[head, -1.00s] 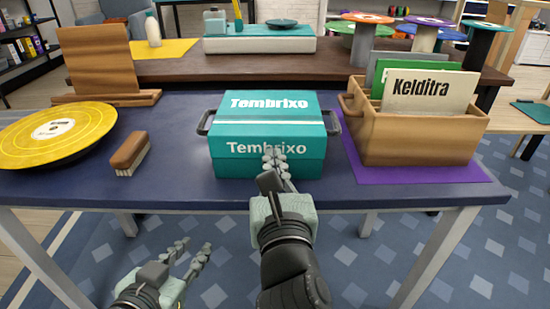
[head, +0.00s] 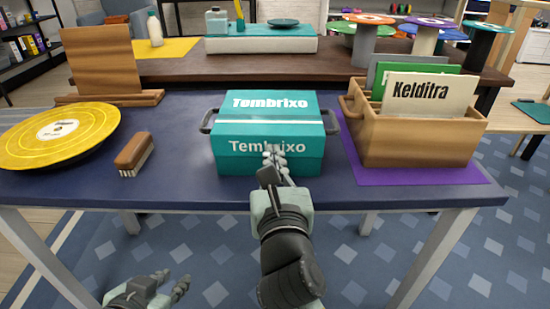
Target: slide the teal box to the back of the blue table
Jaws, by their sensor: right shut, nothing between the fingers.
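The teal box (head: 232,152), with grey side handles and white lettering, stands on the blue table (head: 185,110), around the middle of its depth. My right gripper (head: 274,157) is shut and empty, with its fingertips at the front face of the box, seemingly against it. It covers part of the lettering there. My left gripper (head: 172,284) is low in front of the table, below its edge and apart from the box. Its fingers are spread apart.
A wooden crate (head: 425,140) with cards stands on a purple mat (head: 440,174) right of the box. A brush (head: 134,152), a yellow disc (head: 85,125) and a wooden stand (head: 108,96) are to the left. A brown table (head: 170,70) adjoins behind.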

